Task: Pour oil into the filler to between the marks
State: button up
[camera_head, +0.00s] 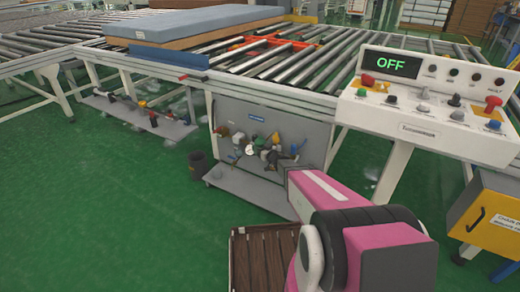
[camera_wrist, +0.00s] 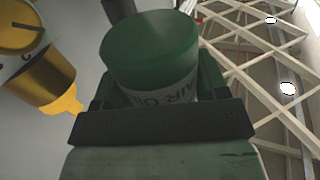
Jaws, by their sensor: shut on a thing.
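An oil bottle (camera_wrist: 150,50) with a green top and a pale label, partly readable as "AIR OIL", fills the middle of the wrist view. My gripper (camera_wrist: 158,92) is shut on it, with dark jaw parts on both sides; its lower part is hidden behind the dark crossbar. To its left, apart in the picture, is a yellow-orange fitting (camera_wrist: 48,82) with a narrow tip; I cannot tell whether it is the filler. No level marks can be made out. In the head view my pink arm reaches toward the grey panel (camera_head: 310,133), and the gripper cannot be made out clearly.
Several small coloured fittings (camera_head: 268,150) crowd the panel below the roller conveyor (camera_head: 290,65). A blue-grey mattress (camera_head: 200,22) lies on the rollers. A control console (camera_head: 430,110) reading "OFF" stands right. A dark bin (camera_head: 197,166) and brown slatted box (camera_head: 262,258) stand on the green floor.

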jog(key=shift+a+f, duration=0.2)
jog(key=shift+f, duration=0.15)
jog(key=m, duration=0.1)
jog(key=a+m, duration=0.1)
jog(key=m, duration=0.1)
jog(key=shift+s+a+f+m+y, duration=0.25)
jog(key=shift+s+a+m+y, duration=0.05)
jog(key=shift+s+a+m, duration=0.1)
jog(key=shift+a+r+m+t, duration=0.1)
jog(key=shift+m+t, duration=0.4)
jog(key=shift+m, duration=0.8)
jog(key=shift+r, duration=0.1)
